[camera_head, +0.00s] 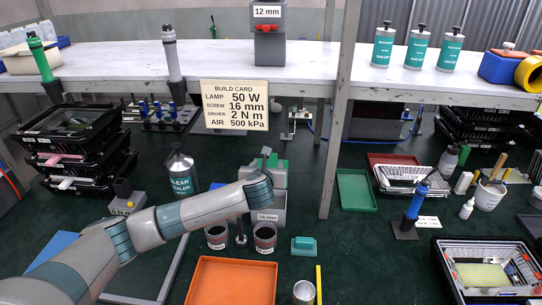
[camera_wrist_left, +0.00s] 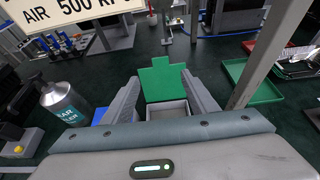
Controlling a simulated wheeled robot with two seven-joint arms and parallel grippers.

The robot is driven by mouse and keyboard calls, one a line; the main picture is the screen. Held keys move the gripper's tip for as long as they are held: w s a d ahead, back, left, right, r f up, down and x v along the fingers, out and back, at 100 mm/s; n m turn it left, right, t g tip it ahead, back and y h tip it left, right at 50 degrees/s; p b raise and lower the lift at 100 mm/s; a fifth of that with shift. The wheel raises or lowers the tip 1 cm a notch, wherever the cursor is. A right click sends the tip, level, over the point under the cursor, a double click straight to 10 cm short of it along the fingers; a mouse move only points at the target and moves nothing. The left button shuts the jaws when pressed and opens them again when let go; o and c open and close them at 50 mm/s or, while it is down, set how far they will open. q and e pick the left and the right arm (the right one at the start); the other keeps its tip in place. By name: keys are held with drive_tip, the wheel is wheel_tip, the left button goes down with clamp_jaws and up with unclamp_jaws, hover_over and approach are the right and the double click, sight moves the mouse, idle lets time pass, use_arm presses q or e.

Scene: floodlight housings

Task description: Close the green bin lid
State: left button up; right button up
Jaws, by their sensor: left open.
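The green bin lid (camera_head: 277,172) stands raised at the back of a small grey bin (camera_head: 272,216) labelled 16 mm in the head view. In the left wrist view the lid (camera_wrist_left: 165,80) shows as an upright green panel with a tab on top, and the open bin (camera_wrist_left: 167,112) lies below it. My left gripper (camera_wrist_left: 159,84) is open and empty, its fingers either side of the lid in that view. In the head view my left wrist covers part of the bin and lid; whether a finger touches the lid I cannot tell. My right gripper is out of view.
A sealer bottle (camera_head: 181,175) stands left of the bin. Dark cups (camera_head: 265,238) and an orange tray (camera_head: 232,281) are in front. A shelf post (camera_head: 338,130) rises to the right, and a build card (camera_head: 248,106) hangs above.

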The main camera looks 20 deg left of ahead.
use_arm(q)
drive_tip(key=shift+p+x, duration=1.05)
drive_tip(key=shift+x, duration=6.05)
drive_tip(key=shift+d+f, duration=0.1)
drive_tip(key=shift+f, duration=0.05)
clamp_jaws()
